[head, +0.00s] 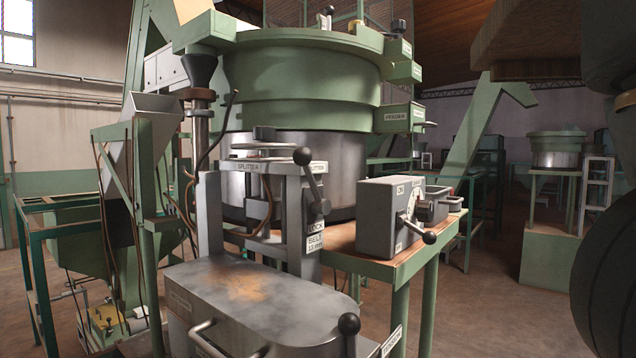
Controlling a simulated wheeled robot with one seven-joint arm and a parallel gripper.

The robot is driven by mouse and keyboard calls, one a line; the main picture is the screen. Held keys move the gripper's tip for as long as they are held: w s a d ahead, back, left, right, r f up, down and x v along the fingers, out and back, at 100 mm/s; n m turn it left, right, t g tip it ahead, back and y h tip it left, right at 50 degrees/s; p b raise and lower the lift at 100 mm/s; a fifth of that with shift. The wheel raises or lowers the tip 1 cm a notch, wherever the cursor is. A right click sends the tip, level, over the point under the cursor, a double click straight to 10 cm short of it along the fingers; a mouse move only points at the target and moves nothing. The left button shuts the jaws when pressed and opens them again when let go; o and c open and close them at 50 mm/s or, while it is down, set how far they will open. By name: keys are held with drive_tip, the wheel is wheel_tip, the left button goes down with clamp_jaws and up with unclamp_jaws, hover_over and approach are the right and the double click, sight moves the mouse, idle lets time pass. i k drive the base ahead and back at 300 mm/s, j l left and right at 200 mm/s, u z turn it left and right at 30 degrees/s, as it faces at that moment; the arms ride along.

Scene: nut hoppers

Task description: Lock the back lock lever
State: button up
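A lever with a black ball knob (302,156) stands on the grey post under the SPLITTER plate, near the middle of the head view. Its rod runs from the knob down and right to a dark pivot beside a LOCK label (316,226). The knob end points up and slightly left. A second black-knobbed lever (349,325) stands upright at the front, by a TENSION label. A third black knob (330,11) shows on top of the green bowl. I cannot tell from the labels which is the back lock lever. My gripper is not visible.
A grey dial box (389,218) with its own black-knobbed handle (429,238) sits on the table right of the post. A grey rounded housing (240,293) fills the front. The large green feeder bowl (302,75) stands behind. Open floor (484,310) lies right.

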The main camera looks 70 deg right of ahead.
sight(302, 156)
drive_tip(key=z, duration=0.95)
drive_tip(key=u, duration=0.15)
